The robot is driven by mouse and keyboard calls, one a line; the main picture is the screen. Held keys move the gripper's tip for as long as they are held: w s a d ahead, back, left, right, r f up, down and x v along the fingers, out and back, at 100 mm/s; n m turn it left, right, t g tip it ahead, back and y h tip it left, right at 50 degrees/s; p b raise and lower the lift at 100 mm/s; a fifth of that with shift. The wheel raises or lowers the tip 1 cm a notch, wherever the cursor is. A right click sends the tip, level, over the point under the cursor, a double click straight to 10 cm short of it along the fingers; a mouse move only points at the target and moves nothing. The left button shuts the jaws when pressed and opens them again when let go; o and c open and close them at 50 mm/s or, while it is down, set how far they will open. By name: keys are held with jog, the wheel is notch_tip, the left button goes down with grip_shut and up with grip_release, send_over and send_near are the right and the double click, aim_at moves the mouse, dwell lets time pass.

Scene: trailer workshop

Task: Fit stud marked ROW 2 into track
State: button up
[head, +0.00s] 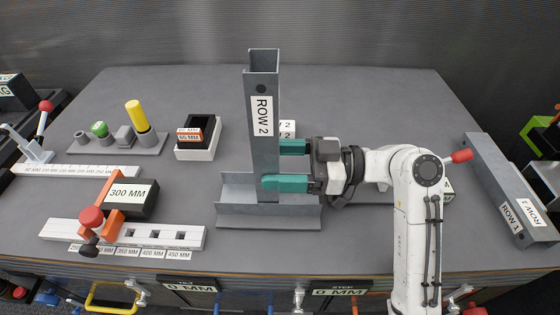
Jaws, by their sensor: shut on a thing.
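The grey metal stud marked ROW 2 (264,150) stands upright near the middle of the table in the head view. Its lower end is at the grey track (270,217), a short channel lying on the table. The front wall of the track hides the stud's foot, so I cannot tell whether it is fully seated. My gripper (285,166) comes from the right, and its green fingers are shut on the stud at about its lower half. Another label ending in 2 (288,127) shows partly behind the stud.
Stud ROW 1 (505,185) lies at the right edge. The table's back right is clear.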

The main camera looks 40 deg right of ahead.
jog(key=shift+f, duration=0.15)
jog(key=o, duration=1.3)
jog(key=b+v, duration=0.1)
jog(key=v, duration=0.9)
jog(key=shift+s+d, duration=0.2)
jog(key=shift+d, duration=0.15)
